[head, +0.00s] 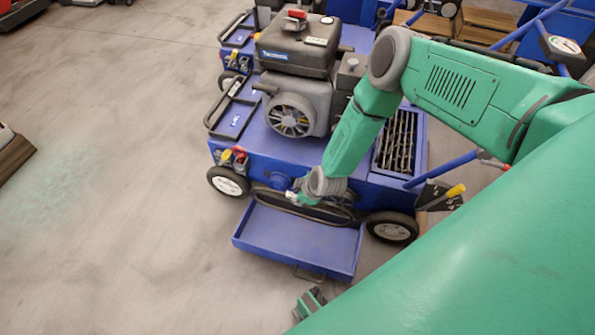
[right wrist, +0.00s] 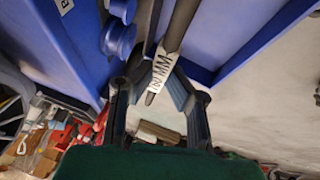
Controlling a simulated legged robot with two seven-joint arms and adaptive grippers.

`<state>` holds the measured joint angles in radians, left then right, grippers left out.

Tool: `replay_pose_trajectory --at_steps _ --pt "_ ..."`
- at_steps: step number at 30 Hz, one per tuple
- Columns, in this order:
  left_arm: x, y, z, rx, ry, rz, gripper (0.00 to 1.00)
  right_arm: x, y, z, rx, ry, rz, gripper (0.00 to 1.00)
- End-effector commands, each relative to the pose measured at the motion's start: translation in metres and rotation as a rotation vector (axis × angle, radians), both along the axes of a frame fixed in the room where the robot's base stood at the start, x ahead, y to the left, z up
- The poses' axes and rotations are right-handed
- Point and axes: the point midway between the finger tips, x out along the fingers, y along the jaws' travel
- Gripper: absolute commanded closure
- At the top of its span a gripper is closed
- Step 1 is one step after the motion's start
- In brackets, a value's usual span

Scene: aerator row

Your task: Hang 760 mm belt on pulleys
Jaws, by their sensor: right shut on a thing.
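The dark belt (head: 325,213) shows as a long loop low along the near side of the blue aerator (head: 385,190), above an open blue tray (head: 290,238). My right gripper (head: 294,198) is shut on it. In the right wrist view the belt (right wrist: 180,25), with a white label ending in "MM" (right wrist: 160,72), runs between the gripper's fingers (right wrist: 158,88). A blue pulley (right wrist: 118,38) is just left of the belt there; I cannot tell whether they touch. A small green and grey part, probably my left gripper (head: 309,302), shows at the bottom; its jaws are unclear.
A black engine (head: 296,48) sits on the aerator's deck. White-hubbed wheels (head: 228,182) (head: 392,231) flank the tray. A yellow-handled lever (head: 455,190) stands at the right. More blue machines are behind. The concrete floor (head: 120,200) at left is clear.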

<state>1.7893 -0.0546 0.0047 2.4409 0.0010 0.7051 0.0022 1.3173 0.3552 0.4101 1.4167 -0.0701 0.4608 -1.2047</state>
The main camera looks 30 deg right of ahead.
Motion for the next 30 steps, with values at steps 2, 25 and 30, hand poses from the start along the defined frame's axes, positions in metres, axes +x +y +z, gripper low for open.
replay_pose_trajectory --at_steps 2,25,30 --pt "0.0 0.0 -0.007 0.0 0.0 0.0 0.6 0.001 -0.001 -0.007 0.0 -0.001 -0.001 1.0" --pt "0.0 0.0 -0.048 0.0 0.0 0.0 0.6 0.009 -0.011 -0.051 0.001 0.0 -0.003 1.0" --pt "0.0 0.0 -0.05 0.0 0.0 0.0 0.6 0.017 -0.02 -0.049 0.0 -0.001 -0.003 1.0"
